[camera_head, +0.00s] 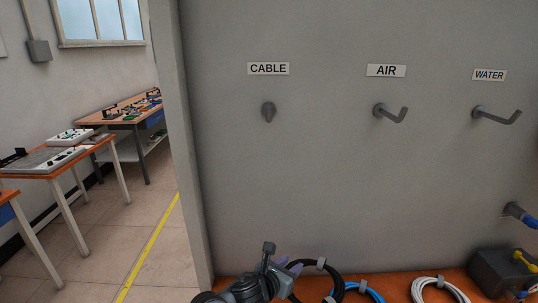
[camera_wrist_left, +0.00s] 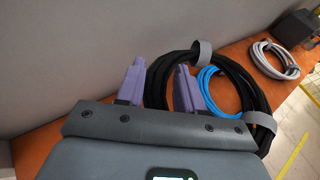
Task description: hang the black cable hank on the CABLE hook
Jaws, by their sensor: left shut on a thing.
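The black cable hank (camera_head: 338,285) is a coiled loop with grey straps, low in the head view at the wall's foot. It also shows in the left wrist view (camera_wrist_left: 241,82). My left gripper (camera_wrist_left: 158,85) has its two purple fingers on either side of the loop's near-left part and is shut on it. In the head view my left gripper (camera_head: 286,265) is at the bottom, left of the loop. The CABLE hook (camera_head: 268,112) is a bare grey peg under the CABLE label (camera_head: 268,68), well above the gripper. My right gripper is not in view.
A blue hank (camera_head: 362,290) and a white-grey hank (camera_head: 438,290) are on the orange bench top (camera_head: 393,287). The AIR hook (camera_head: 390,113) and WATER hook (camera_head: 496,115) are empty. A dark box (camera_head: 495,268) stands at the right. The wall below the hooks is clear.

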